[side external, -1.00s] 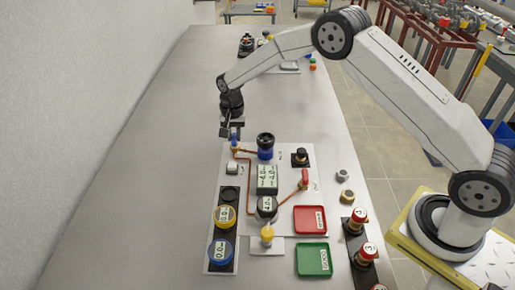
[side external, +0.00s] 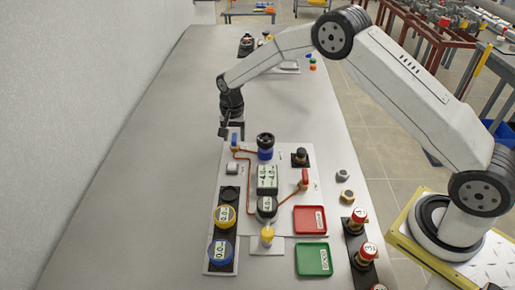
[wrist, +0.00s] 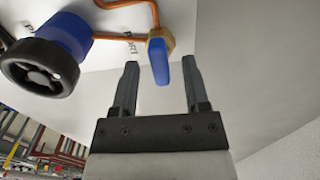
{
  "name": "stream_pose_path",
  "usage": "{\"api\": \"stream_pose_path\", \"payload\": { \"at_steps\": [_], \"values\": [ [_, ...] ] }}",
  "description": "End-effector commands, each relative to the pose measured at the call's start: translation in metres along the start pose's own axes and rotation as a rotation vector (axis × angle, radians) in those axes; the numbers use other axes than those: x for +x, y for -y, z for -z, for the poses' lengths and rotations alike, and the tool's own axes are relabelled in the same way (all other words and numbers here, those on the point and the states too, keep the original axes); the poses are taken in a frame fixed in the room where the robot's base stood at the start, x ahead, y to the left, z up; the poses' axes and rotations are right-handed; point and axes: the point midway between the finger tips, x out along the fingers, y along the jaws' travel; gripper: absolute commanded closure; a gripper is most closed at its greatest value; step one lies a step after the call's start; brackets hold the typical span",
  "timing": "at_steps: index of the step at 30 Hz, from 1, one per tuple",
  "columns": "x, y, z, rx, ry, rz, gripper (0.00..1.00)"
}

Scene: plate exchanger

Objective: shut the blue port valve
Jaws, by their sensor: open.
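The blue port valve has a blue lever handle (wrist: 161,64) on a brass hex body (wrist: 158,38) at the end of an orange pipe. In the side view its blue handle (side external: 234,141) is at the top left of the white panel. My gripper (wrist: 160,66) is open, and in the wrist view the blue handle shows between its fingertips with a gap on each side. In the side view my gripper (side external: 230,132) is right at the handle, partly overlapping it. I cannot tell how deep the handle sits between the fingers.
A black handwheel on a blue body (side external: 265,146) stands just right of the valve. A red-handled valve (side external: 304,179), a display box (side external: 267,180), yellow (side external: 225,217) and blue (side external: 221,251) gauges, and red (side external: 311,220) and green (side external: 314,260) trays lie nearer. The table left is clear.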

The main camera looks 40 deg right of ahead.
Motion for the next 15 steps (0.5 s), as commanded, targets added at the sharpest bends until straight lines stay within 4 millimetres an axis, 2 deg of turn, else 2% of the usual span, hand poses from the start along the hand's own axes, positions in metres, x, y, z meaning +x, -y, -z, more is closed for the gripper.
{"api": "stream_pose_path", "payload": {
  "at_steps": [5,15],
  "values": [
    [-0.010,0.000,0.000,0.000,0.000,0.000,0.41],
    [-0.052,0.000,0.000,0.000,-0.001,0.002,0.41]
  ]
}}
